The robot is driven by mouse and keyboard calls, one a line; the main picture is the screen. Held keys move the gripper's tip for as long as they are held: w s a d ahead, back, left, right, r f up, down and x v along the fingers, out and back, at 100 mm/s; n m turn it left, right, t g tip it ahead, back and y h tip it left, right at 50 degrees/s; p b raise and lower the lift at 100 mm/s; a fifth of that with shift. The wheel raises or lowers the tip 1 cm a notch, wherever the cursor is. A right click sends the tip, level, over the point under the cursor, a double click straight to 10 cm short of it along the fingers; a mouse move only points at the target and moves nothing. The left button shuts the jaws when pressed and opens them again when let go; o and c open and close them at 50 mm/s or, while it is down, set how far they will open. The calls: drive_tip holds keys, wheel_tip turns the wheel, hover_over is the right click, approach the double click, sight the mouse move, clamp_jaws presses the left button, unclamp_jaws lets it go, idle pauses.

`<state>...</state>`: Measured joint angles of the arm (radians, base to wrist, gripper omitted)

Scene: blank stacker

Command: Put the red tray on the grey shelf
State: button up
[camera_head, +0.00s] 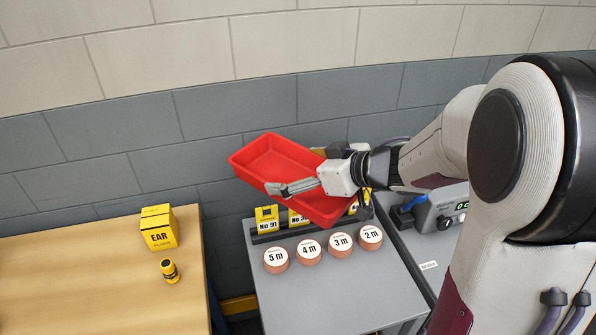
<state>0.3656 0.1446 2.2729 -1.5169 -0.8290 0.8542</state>
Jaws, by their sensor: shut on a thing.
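The red tray (275,158) is empty and hangs in the air, tilted, above the back of a grey-topped stand (345,290). My gripper (290,187) reaches in from the right and is shut on the red tray, with one grey finger showing over its near side. The other finger is hidden. The right end of the tray is partly covered by my gripper. I cannot tell from this view whether the grey-topped stand is the grey shelf.
Several round pieces with length labels, such as the "5 m" piece (276,259), line the grey top, with yellow number cards (267,218) behind. A wooden table (90,270) at left holds a yellow EAR box (158,228) and small yellow bottle (169,271). A grey device (440,212) stands right.

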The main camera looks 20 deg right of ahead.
sight(299, 210)
drive_tip(key=shift+s+r+n+g+y, duration=0.1)
drive_tip(key=shift+s+n+g+y, duration=0.25)
drive_tip(key=shift+n+y, duration=0.3)
drive_tip(key=shift+s+n+g+y, duration=0.45)
drive_tip(key=shift+s+n+g, duration=0.3)
drive_tip(key=shift+n, duration=0.1)
drive_tip(key=s+n+g, duration=0.1)
drive_tip(key=s, duration=0.1)
drive_tip(key=s+d+f+n+g+y, duration=0.1)
drive_tip(key=s, duration=0.1)
drive_tip(key=s+d+n+g+y, duration=0.1)
drive_tip(key=s+n+g, duration=0.1)
drive_tip(key=s, duration=0.1)
drive_tip(key=shift+f, duration=0.3)
drive_tip(key=s+d+f+n+g, duration=0.1)
drive_tip(key=s+d+n+g, duration=0.35)
drive_tip(key=s, duration=0.45)
wheel_tip(299, 210, down, 13)
drive_tip(key=shift+d+f+m+t+y, duration=0.25)
drive_tip(key=shift+m+t+y, duration=0.1)
drive_tip(key=shift+t+y, duration=0.1)
drive_tip(key=shift+s+f, duration=0.1)
drive_tip(key=shift+f, duration=3.2)
drive_tip(key=shift+f, duration=0.6)
